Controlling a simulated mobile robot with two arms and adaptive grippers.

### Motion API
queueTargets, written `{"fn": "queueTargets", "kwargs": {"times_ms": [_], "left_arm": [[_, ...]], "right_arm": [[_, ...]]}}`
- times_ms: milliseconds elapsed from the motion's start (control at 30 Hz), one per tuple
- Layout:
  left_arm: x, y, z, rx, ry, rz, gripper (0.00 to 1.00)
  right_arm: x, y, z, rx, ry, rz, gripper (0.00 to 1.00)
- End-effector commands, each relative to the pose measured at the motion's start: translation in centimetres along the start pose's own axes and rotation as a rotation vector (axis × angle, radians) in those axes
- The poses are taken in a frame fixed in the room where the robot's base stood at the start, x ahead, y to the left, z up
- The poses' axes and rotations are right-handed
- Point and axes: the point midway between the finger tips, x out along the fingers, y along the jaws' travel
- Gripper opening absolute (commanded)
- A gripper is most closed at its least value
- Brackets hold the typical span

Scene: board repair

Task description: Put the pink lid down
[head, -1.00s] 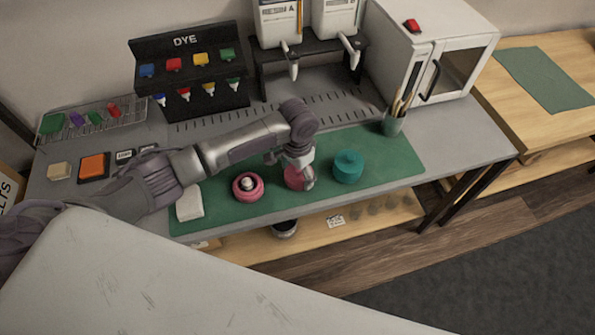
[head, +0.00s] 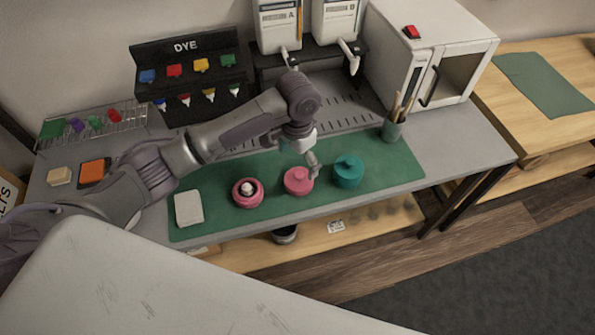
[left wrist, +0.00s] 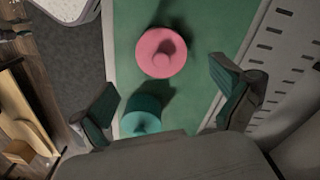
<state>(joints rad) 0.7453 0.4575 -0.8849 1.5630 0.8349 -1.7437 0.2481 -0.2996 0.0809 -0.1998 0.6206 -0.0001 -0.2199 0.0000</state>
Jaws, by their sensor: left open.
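The pink lid (head: 298,181), a round disc with a knob, rests knob up on the green mat (head: 215,170). It lies between the open pink pot (head: 241,198) and the teal lidded pot (head: 348,172). In the left wrist view the pink lid (left wrist: 160,60) lies beyond the fingertips, apart from them. The teal pot (left wrist: 140,118) shows nearer, between the fingers. My left gripper (head: 312,163) is open and empty, just above and behind the lid; it also shows spread in the left wrist view (left wrist: 165,98). My right gripper is not in view.
A white square block (head: 188,207) lies at the mat's left end. A cup of brushes (head: 393,128) stands at its back right. The dye rack (head: 188,75), dispensers (head: 280,25) and white oven (head: 420,60) line the back. The mat's right end is clear.

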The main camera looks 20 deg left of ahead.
Motion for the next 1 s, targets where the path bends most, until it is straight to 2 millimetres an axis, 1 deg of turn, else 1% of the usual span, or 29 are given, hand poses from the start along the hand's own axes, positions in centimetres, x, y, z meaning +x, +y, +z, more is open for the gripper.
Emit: {"fn": "queueTargets", "kwargs": {"times_ms": [33,100,200,333,867,967,1000], "left_arm": [[-1.0,0.0,0.0,0.0,0.003,-0.001,1.0],[-2.1,0.0,-0.1,0.0,0.003,-0.002,1.0],[-3.2,0.0,0.0,-0.001,0.001,0.0,1.0],[-3.9,0.0,0.0,0.0,0.0,0.0,1.0],[-3.9,0.0,0.1,0.0,-0.001,0.001,1.0],[-3.2,1.0,0.4,0.011,0.009,0.013,1.0],[-2.6,1.8,0.7,0.02,0.019,0.024,1.0]], "right_arm": [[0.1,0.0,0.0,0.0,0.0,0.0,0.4],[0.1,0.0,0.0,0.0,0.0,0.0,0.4],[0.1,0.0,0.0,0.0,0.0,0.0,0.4],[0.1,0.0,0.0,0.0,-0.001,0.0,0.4],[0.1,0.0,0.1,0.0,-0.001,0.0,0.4],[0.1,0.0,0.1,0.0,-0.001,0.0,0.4],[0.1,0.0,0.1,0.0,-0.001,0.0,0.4]]}}
